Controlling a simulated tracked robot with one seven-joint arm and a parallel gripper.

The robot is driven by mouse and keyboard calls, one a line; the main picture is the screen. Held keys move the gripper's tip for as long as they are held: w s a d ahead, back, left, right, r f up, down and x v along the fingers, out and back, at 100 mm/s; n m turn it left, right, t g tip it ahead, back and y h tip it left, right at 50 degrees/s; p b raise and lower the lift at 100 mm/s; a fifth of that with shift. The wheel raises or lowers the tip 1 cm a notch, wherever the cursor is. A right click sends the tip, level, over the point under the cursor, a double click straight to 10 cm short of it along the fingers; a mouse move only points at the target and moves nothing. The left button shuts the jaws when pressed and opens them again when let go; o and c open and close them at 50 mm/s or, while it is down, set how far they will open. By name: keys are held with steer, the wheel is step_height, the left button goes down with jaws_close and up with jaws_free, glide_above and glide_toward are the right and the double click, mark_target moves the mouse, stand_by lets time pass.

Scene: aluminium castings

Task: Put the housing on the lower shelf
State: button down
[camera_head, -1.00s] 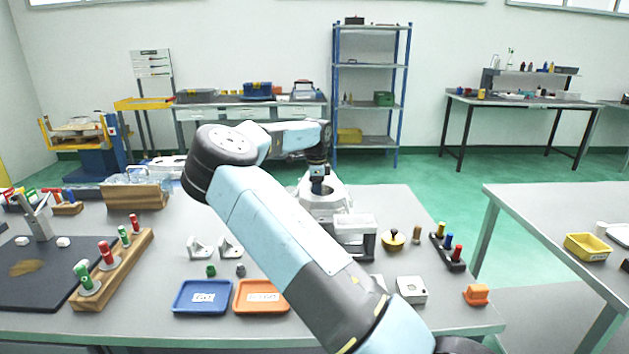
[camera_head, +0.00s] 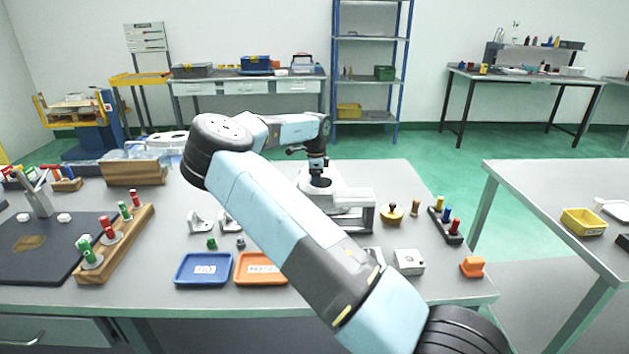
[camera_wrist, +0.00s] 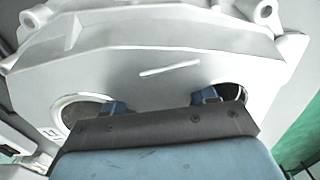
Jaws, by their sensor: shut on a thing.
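The housing (camera_head: 338,176) is a pale grey casting at the far edge of the near bench. In the wrist view the housing (camera_wrist: 165,45) fills most of the picture, with a round opening at each side and bosses at its top corners. My gripper (camera_head: 318,182) points down at the housing and is shut on it. In the wrist view the blue fingers of my gripper (camera_wrist: 160,102) are at the two openings; their tips are partly hidden. The blue-posted rack at the back has a lower shelf (camera_head: 379,116) with a yellow bin on it.
A grey block-like stand (camera_head: 350,213) is close in front of the housing. A brass knobbed part (camera_head: 392,212) and a peg rack (camera_head: 446,224) lie to the right. Blue (camera_head: 204,283) and orange (camera_head: 246,281) trays are nearer. Green floor (camera_head: 420,150) lies open between bench and rack.

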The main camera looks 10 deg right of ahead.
steer(key=shift+c, duration=2.1)
jaws_free()
steer(key=shift+o, duration=0.4)
steer(key=shift+r, duration=0.1)
